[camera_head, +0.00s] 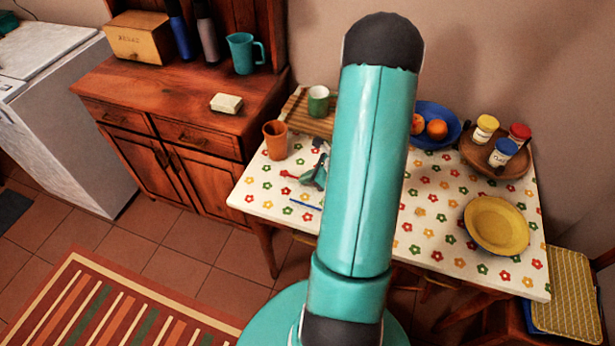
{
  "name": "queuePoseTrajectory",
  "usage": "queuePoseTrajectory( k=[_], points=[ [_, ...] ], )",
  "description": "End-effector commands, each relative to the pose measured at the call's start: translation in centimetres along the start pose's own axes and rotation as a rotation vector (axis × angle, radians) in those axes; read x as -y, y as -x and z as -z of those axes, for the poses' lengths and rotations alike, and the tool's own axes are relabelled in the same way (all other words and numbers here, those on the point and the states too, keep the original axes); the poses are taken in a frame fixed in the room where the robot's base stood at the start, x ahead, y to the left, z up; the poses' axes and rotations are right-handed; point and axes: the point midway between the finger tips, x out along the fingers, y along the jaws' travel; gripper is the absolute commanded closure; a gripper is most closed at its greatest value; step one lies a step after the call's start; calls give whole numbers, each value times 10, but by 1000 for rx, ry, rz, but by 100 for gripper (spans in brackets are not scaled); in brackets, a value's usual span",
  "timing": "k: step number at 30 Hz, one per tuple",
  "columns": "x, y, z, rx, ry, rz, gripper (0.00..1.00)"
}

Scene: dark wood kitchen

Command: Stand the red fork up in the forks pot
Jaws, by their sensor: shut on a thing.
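The red fork (288,174) shows as a small red piece at the left side of my gripper, low over the flowered table. My gripper (302,179) is small in view, shut on the red fork. The rest of the fork is hidden by the gripper, and I cannot tell whether it touches the table. An orange-brown pot (276,141) stands upright at the table's back left corner, a little behind and left of the gripper. I see no label on it, and cannot see its inside clearly.
A blue utensil (305,204) lies in front of the gripper. A green mug (318,101) stands on a wooden board (297,117) behind the pot. A blue fruit bowl (450,123), a tray of jars (475,155) and a yellow plate (497,226) are right. My arm hides the table's middle.

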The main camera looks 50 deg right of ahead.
Motion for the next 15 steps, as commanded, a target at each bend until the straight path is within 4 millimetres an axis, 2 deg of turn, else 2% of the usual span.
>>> queuePoseTrajectory(
  k=[6, 7, 9, 15],
  points=[
    [0, -2, 3, 0, -1, -1, 100],
    [0, -2, 2, 0, 0, 0, 87],
    [0, -2, 2, 0, 0, 0, 74],
    [0, -2, 2, 0, 0, 0, 72]
  ],
)
